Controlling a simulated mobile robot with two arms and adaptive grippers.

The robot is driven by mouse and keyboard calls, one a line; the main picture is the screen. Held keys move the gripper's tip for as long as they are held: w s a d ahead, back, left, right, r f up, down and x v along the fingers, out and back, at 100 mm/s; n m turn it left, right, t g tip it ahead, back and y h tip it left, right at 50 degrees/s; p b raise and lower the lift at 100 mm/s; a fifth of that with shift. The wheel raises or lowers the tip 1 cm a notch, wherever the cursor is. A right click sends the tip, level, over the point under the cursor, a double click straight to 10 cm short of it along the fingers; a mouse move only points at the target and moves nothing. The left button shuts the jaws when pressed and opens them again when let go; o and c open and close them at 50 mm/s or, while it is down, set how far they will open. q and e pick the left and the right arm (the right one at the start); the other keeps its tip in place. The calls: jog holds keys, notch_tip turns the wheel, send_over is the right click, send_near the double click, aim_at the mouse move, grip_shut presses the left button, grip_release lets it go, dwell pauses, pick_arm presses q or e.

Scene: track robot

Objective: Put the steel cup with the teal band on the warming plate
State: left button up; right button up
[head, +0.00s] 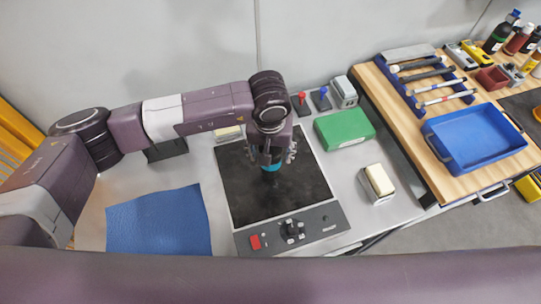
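The warming plate (305,196) is a black square top with a grey control panel along its front, holding a red switch and dark knobs. My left gripper (271,160) points down over the middle of the plate. A small part of the cup's teal band (271,168) shows just below the gripper; the rest of the cup is hidden by it. The fingers are mostly hidden, so I cannot tell whether they grip the cup, or whether the cup touches the plate. My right gripper is out of view.
A blue cloth (158,222) lies left of the plate. To the right are a green box (344,129) and a small block in a metal holder (378,183). Red and blue-topped items stand behind. A wooden bench (412,112) holds a blue tray (430,138).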

pick_arm(q)
notch_tip(320, 180, up, 10)
jog(key=s+b, duration=0.1)
jog(key=b, duration=0.1)
jog(key=shift+s, duration=0.35)
